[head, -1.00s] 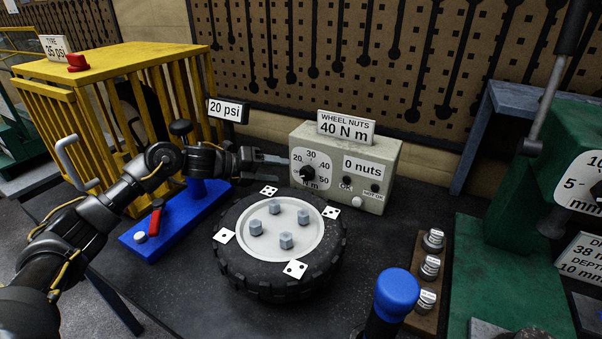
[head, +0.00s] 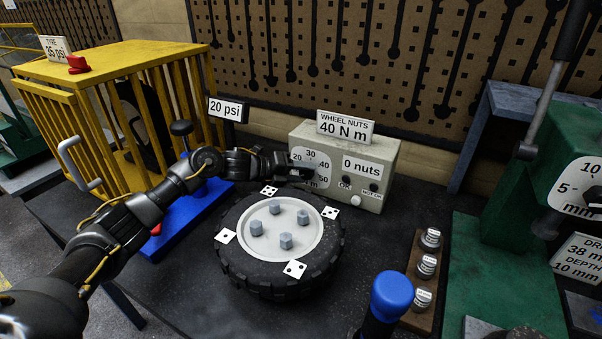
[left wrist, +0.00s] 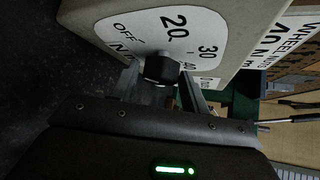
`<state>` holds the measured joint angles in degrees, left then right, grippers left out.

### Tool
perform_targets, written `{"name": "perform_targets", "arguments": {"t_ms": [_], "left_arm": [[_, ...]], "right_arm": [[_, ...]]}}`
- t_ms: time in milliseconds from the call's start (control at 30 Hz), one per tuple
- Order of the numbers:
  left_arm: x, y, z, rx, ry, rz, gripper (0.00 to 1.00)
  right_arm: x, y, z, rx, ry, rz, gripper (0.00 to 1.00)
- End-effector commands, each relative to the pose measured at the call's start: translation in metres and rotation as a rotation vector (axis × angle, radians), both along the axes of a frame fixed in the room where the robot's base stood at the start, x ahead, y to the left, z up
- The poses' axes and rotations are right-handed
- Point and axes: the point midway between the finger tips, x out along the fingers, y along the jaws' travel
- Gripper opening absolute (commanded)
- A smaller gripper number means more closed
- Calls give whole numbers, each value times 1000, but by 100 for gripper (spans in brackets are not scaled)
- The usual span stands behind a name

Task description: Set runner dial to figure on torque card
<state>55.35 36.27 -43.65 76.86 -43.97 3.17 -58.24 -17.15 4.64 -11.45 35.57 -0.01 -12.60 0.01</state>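The torque card (head: 345,126) reads "WHEEL NUTS 40 N m" and stands on top of the beige runner box (head: 386,158). In the left wrist view the white dial face (left wrist: 197,30) shows OFF, 20, 30 and part of 40. The black dial knob (left wrist: 160,68) lies between the fingertips of my left gripper (left wrist: 162,82), which is open around it. I cannot tell where the knob points. My right gripper is not in view.
A tyre with several nuts (head: 280,272) lies in front of the box. A yellow cage (head: 120,62) and a blue stand (head: 190,222) are at left. A blue-topped handle (head: 392,293), a wooden strip of sockets (head: 425,268) and a green machine (head: 480,270) are at right.

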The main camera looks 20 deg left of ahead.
Motion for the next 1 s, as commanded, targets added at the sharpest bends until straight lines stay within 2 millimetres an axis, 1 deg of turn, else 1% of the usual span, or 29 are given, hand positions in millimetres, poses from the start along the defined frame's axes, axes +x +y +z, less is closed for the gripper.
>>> {"name": "perform_targets", "arguments": {"t_ms": [33, 200, 233, 433, 567, 1000], "left_arm": [[0, 0, 0, 0, 0, 0, 39], [0, 0, 0, 0, 0, 0, 17], [0, 0, 0, 0, 0, 0, 16], [0, 0, 1, 19, -4, -1, 16], [0, 0, 2, 67, -14, 0, 16], [0, -3, 5, 375, -76, -2, 16]], "right_arm": [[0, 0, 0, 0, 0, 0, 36], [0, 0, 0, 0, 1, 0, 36], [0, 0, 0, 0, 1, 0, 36], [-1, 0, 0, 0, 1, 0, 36], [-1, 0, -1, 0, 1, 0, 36], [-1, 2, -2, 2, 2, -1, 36]]}}
